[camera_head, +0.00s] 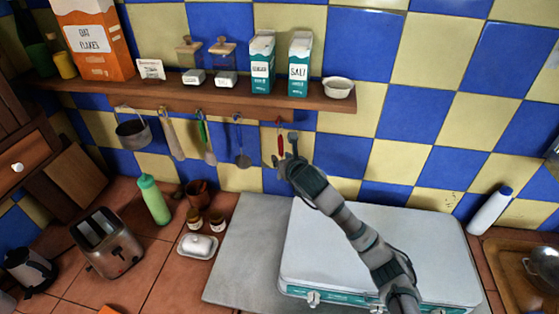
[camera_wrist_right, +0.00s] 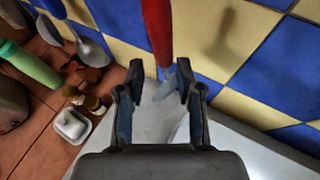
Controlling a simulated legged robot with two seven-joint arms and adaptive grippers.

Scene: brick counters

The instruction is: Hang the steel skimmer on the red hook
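A red-handled utensil (camera_head: 281,140) hangs under the right part of the shelf. Its red handle (camera_wrist_right: 157,28) also shows in the right wrist view, above and between my fingertips; its lower end is hard to make out. My right gripper (camera_head: 287,152) is open just below and beside it. In the right wrist view the fingers (camera_wrist_right: 160,75) stand apart, with no clear grip on anything. A grey steel utensil (camera_head: 241,158), perhaps the skimmer, hangs to the left; a round steel head (camera_wrist_right: 92,48) shows in the right wrist view. My left gripper is out of view.
The wooden shelf (camera_head: 215,98) carries boxes, jars and a small bowl (camera_head: 338,87). A saucepan (camera_head: 133,133) and other utensils hang left. Below are a closed pale stove (camera_head: 430,245), butter dish (camera_head: 197,246), green bottle (camera_head: 154,200) and toaster (camera_head: 107,243).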

